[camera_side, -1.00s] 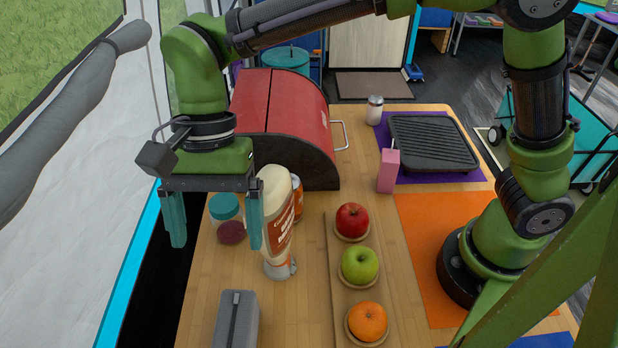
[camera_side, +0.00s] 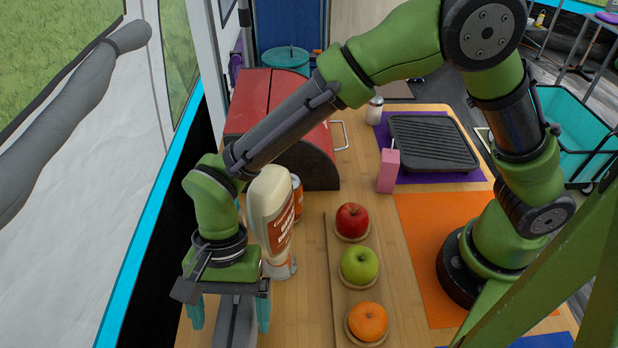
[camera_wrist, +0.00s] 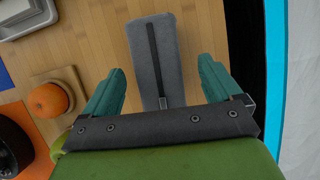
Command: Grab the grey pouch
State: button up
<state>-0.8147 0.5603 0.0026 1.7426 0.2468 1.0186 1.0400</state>
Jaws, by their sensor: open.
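The grey pouch (camera_side: 236,322) lies on the wooden table near its front left edge, with a dark zip strip along its top. In the wrist view the pouch (camera_wrist: 166,50) lies lengthwise between the two teal fingers, with a gap on each side. My gripper (camera_side: 229,318) is open above and around the pouch, also seen in the wrist view (camera_wrist: 160,85). The gripper's palm hides the pouch's far end in the side view. I cannot tell exactly how far the fingertips are above the table.
A white sauce bottle (camera_side: 273,215) stands just behind my gripper. A wooden board (camera_side: 345,290) with a red apple (camera_side: 352,220), a green apple (camera_side: 360,265) and an orange (camera_side: 367,321) is to the right. A red bread box (camera_side: 270,115) stands behind.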

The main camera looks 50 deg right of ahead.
aim_at(233, 322)
jog(key=shift+x, duration=2.1)
jog(key=shift+s+f, duration=0.1)
jog(key=shift+f, duration=0.15)
jog(key=c, duration=1.1)
